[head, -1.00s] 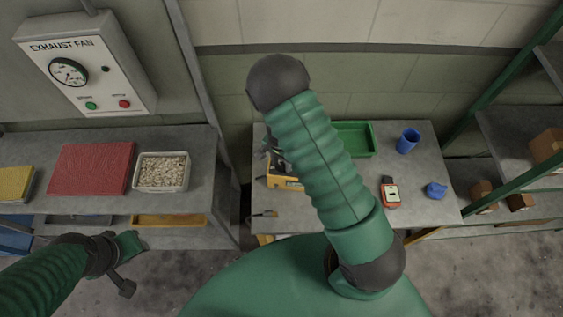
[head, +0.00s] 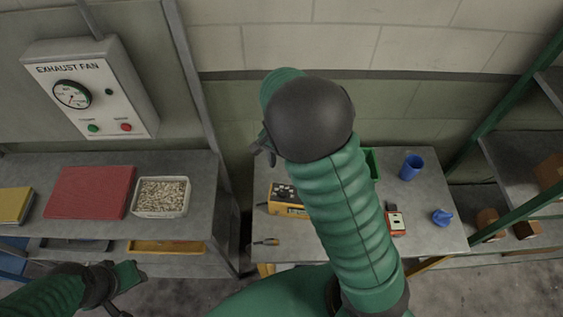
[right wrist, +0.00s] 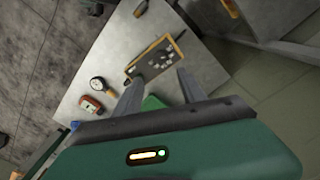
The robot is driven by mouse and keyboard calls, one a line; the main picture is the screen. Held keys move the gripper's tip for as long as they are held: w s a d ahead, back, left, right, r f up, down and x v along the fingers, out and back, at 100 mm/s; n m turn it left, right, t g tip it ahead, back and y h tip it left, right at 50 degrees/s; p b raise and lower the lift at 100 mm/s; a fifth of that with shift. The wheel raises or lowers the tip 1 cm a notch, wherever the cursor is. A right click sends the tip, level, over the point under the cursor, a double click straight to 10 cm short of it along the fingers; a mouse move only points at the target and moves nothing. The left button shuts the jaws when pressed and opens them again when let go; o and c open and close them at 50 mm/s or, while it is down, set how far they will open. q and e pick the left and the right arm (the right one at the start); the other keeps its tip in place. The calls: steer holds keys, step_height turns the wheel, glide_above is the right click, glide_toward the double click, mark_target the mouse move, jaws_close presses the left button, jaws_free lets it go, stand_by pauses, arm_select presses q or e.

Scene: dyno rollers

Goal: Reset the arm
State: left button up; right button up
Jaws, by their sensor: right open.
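My right arm rises through the middle of the head view. Its gripper (head: 263,148) is mostly hidden behind the dark elbow-like joint, with only dark finger parts showing at left. In the right wrist view my right gripper (right wrist: 158,92) has its two fingers apart with nothing between them. It is above the right-hand table, and the yellow device (right wrist: 155,62) lies below, beyond the fingertips. My left gripper (head: 122,290) is at the lower left of the head view, in front of the left bench; I cannot tell its opening.
The right table (head: 430,240) holds a yellow device (head: 290,203), a red meter (head: 397,224), a blue cup (head: 411,167), a blue item (head: 441,217) and a partly hidden green tray (head: 372,165). The left bench has a red mat (head: 90,192) and a pebble-filled tray (head: 160,212). Shelving stands at right.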

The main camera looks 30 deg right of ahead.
step_height(320, 180, up, 2)
steer(key=shift+w, duration=0.1)
stand_by(0.4)
steer(key=s+a+f+n+t+b, duration=0.3)
steer(key=s+a+f+n+b, duration=0.4)
steer(key=s+f+n+b, duration=0.2)
step_height(320, 180, down, 2)
steer(key=n+b, duration=0.3)
steer(key=n, duration=0.1)
steer(key=shift+s+f, duration=0.2)
steer(key=shift+s, duration=0.15)
